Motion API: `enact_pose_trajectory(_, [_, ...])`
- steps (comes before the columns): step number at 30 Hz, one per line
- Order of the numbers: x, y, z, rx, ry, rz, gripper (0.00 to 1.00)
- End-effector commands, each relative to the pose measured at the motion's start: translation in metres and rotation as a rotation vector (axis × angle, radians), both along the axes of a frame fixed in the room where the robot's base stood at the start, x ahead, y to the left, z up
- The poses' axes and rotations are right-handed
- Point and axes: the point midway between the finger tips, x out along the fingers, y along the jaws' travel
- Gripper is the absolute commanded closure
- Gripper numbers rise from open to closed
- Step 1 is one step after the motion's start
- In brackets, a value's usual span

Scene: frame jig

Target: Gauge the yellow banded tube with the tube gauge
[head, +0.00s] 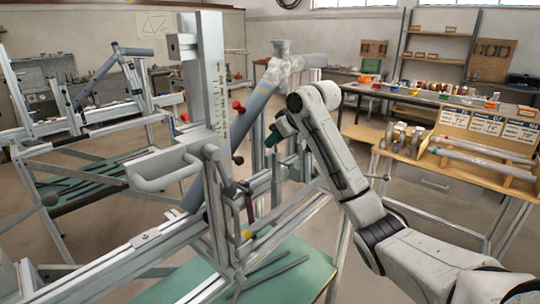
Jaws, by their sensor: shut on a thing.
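My gripper (273,132) is in the middle of the view, beside the frame jig, at the end of my bent white arm. It is shut on a small dark green piece (270,140); its jaws are mostly hidden, and I cannot tell if this piece is the tube gauge. Pale tubes (487,163) lie in a wooden rack on the right bench, one with a small yellow mark near its left end. Another yellow spot (247,234) shows low on the jig. I cannot tell which yellow mark belongs to the yellow banded tube.
The grey frame jig (213,90) stands close in front, with a blue-grey tube (250,112) slanting through it. A green-topped table (285,270) with dark rods is below. Number cards (488,124) stand behind the rack. Open floor lies between jig and right bench.

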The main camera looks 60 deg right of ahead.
Motion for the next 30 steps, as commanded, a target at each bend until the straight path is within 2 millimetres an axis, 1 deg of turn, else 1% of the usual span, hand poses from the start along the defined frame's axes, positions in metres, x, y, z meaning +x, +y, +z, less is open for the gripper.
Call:
enact_pose_trajectory(7, [-0.003,0.0,0.0,0.001,0.0,-0.001,0.98])
enact_pose_trajectory(18, [-0.021,0.005,0.0,0.001,0.001,-0.001,0.98])
enact_pose_trajectory(30, [-0.023,0.006,-0.001,0.001,0.001,-0.001,0.98])
